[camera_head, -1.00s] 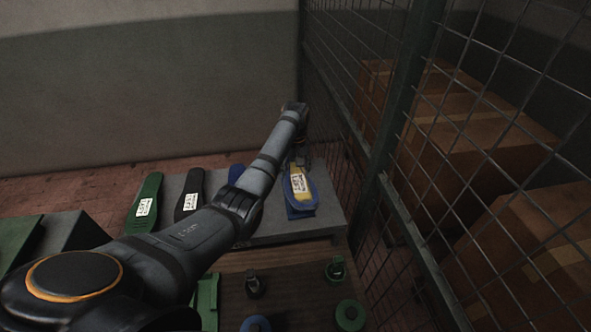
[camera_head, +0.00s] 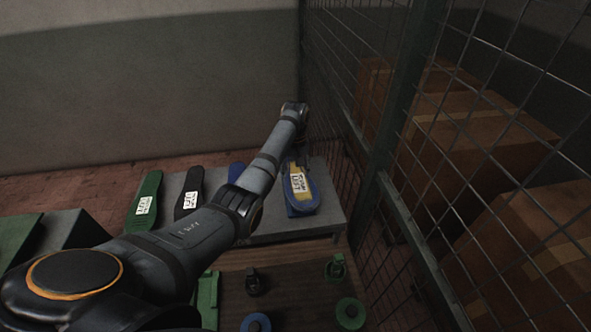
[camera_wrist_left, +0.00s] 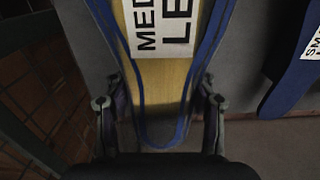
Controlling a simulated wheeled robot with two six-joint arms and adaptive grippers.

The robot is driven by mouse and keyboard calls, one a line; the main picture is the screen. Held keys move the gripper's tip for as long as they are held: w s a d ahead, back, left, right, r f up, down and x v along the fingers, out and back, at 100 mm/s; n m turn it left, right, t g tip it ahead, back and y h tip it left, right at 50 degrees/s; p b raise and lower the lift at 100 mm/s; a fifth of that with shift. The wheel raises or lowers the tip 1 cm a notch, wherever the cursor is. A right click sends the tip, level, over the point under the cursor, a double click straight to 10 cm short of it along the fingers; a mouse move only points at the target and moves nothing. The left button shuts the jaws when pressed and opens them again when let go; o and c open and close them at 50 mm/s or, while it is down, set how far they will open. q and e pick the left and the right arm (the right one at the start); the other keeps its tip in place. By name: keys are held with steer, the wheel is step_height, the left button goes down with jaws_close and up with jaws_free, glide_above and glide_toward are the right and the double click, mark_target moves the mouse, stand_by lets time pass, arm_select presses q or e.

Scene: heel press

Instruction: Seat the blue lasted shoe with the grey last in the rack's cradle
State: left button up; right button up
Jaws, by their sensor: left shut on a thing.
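A blue shoe with a yellow, wood-like last (camera_head: 301,187) and a white label is at the right end of the grey table. My left gripper (camera_wrist_left: 160,103) is shut on this shoe, one finger on each side of its rounded end in the left wrist view. A blue piece (camera_head: 296,212) shows just under the shoe; I cannot tell whether they touch. Another blue shoe (camera_head: 236,171) is mostly hidden behind my left arm; it also shows at the right of the left wrist view (camera_wrist_left: 295,75). I cannot make out a grey last. My right gripper is not in view.
A green shoe (camera_head: 146,200) and a black shoe (camera_head: 189,193) lie on the grey table (camera_head: 275,227). A lower brown surface (camera_head: 295,293) holds small green and dark fittings and a green ring (camera_head: 350,313). A wire fence (camera_head: 385,190) stands close on the right.

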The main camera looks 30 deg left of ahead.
arm_select(q)
steer(key=shift+f, duration=0.2)
steer(key=o, duration=1.3)
steer(key=shift+o, duration=1)
steer(key=shift+f, duration=0.1)
step_height(320, 180, up, 12)
steer(key=shift+r, duration=0.1)
